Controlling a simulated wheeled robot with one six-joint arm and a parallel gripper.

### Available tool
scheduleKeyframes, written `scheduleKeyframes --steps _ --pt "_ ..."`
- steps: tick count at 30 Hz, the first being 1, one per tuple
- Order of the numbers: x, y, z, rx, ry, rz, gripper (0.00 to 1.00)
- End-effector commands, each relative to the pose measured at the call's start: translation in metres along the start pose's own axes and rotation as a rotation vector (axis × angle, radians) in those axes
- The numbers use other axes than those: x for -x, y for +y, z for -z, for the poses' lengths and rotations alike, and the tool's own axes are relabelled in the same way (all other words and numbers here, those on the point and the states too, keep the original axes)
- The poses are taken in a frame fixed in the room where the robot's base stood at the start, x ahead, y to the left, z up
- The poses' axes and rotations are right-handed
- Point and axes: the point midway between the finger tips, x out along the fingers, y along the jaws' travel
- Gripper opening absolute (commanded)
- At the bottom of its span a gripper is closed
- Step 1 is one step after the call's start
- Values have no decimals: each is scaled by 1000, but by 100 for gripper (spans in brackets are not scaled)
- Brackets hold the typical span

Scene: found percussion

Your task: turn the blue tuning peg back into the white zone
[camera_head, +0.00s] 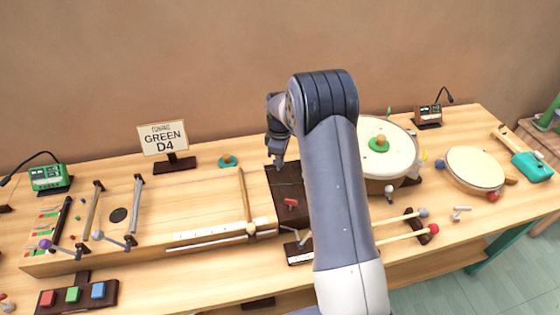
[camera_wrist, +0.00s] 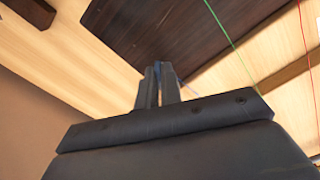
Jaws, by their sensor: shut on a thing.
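My gripper (camera_head: 278,164) reaches down to the back left part of a dark wooden board (camera_head: 284,183) in the head view. In the wrist view its two fingers (camera_wrist: 158,86) are nearly together over the dark board (camera_wrist: 185,30). A small bit of blue (camera_wrist: 166,68) shows at the fingertips, and I take it as the blue tuning peg, held between them. The fingers hide most of the peg, so its angle cannot be told. I cannot make out the white zone in either view. A red peg (camera_head: 290,202) stands nearer the front of the board.
A green string (camera_wrist: 219,24) and a red string (camera_wrist: 304,28) run near the board. A sign reading GREEN D4 (camera_head: 163,138) stands at the back left. A drum (camera_head: 402,152) stands right of my arm. A wooden stick (camera_head: 244,196) lies left of the board.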

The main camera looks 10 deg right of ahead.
Motion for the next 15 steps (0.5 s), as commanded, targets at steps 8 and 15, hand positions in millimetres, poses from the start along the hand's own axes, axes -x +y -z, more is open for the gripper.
scheduleKeyframes --steps 8,15 --pt "0 0 0 2 1 0 0" --pt "0 0 0 1 1 0 25"
